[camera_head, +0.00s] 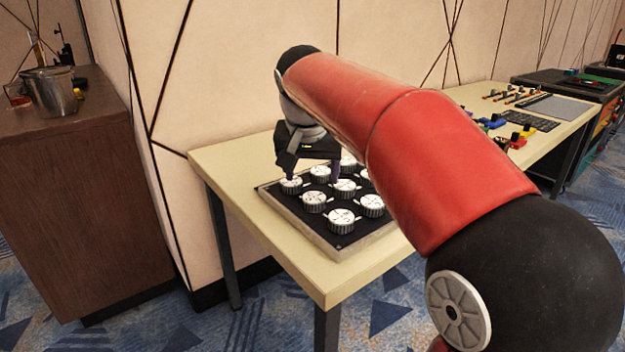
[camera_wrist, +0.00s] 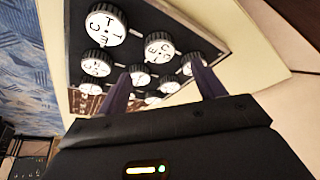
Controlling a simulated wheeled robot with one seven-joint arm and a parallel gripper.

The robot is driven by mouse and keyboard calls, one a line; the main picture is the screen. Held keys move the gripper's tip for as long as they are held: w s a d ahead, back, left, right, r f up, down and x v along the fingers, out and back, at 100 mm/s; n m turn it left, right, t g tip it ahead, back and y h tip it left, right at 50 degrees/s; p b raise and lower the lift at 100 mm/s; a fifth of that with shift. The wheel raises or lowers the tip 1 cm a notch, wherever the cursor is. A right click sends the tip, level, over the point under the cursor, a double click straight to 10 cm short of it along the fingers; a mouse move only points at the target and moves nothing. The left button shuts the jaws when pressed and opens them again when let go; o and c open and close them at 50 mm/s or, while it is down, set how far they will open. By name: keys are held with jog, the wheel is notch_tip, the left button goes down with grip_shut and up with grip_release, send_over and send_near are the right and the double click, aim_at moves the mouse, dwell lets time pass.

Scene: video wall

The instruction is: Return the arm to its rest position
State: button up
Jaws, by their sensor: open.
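My red and black arm reaches from the lower right of the head view over a pale table (camera_head: 222,160). My gripper (camera_head: 314,178) points down at the far part of a black panel (camera_head: 301,221) with several white-topped round knobs, such as a near knob (camera_head: 341,220). In the wrist view my gripper (camera_wrist: 163,80) shows two separate purple fingers, open, with nothing held. The fingers are over or among the knobs (camera_wrist: 158,47); I cannot tell whether they touch any. My arm hides the right part of the panel in the head view.
A brown cabinet (camera_head: 70,190) with a metal pot (camera_head: 50,90) stands at the left. A panelled wall (camera_head: 230,60) is close behind the table. Small coloured items and a dark keyboard-like object (camera_head: 530,120) lie on the table's far right. Blue carpet (camera_head: 262,315) is clear in front.

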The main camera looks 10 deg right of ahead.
jog(key=shift+s+r, duration=0.1)
jog(key=shift+n, duration=0.4)
jog(key=s+d, duration=0.1)
jog(key=s, duration=0.3)
jog(key=s+d+f, duration=0.1)
jog(key=s, duration=0.1)
jog(key=shift+s+d, duration=0.1)
jog(key=shift+d, duration=0.2)
jog(key=shift+n+t+y, duration=0.3)
jog(key=shift+n, duration=0.1)
jog(key=s+d+f, duration=0.1)
jog(key=s, duration=0.1)
jog(key=s+d+f, duration=0.1)
jog(key=s, duration=0.2)
jog(key=s+d+f, duration=0.1)
jog(key=s, duration=0.2)
jog(key=shift+f, duration=0.1)
jog(key=s+d+f+n, duration=0.1)
jog(key=s+d+f, duration=0.1)
jog(key=s+f, duration=0.8)
jog(key=shift+s+d+t+y, duration=0.2)
jog(key=shift+s+t+y, duration=0.1)
jog(key=shift+s, duration=0.6)
jog(key=shift+r, duration=0.1)
jog(key=shift+r+p, duration=0.3)
